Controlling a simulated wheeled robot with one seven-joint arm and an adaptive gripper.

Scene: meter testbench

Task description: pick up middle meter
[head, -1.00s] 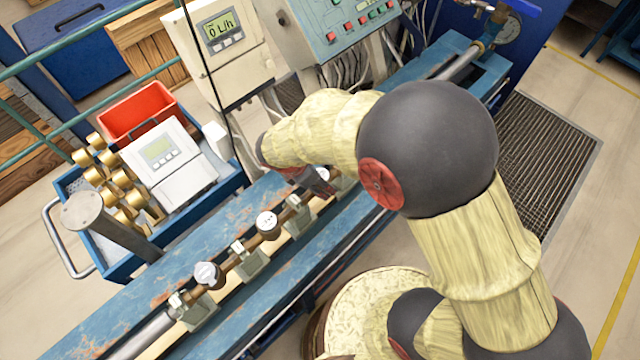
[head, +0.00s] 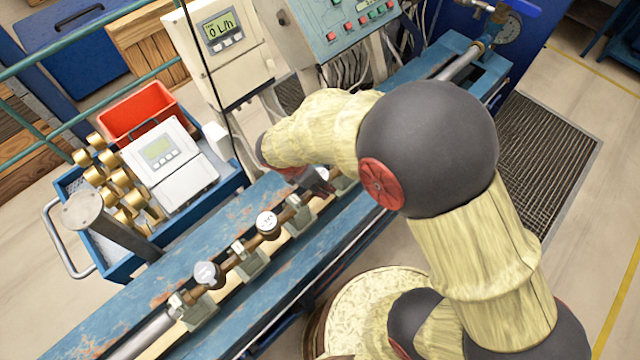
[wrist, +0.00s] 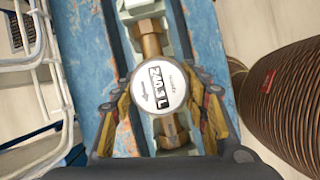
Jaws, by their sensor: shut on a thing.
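Round white-faced meters sit in a row on brass fittings along the blue bench. In the head view, one meter (head: 207,273) is at the near left, and another meter (head: 267,223) is farther up to the right. My gripper (head: 318,183) is farther along the row, past both of these. In the wrist view, my gripper (wrist: 160,98) has its fingers closed on the sides of a third meter (wrist: 158,86), with a number display and brass pipe ends. It appears in line with the fittings. This held meter is mostly hidden in the head view.
The blue bench (head: 200,247) carries brackets and pipes along the row. A blue cart (head: 215,203) with brass parts, a white device (head: 170,165) and a red bin (head: 138,110) stands to the left. A control panel (head: 345,25) rises behind the bench.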

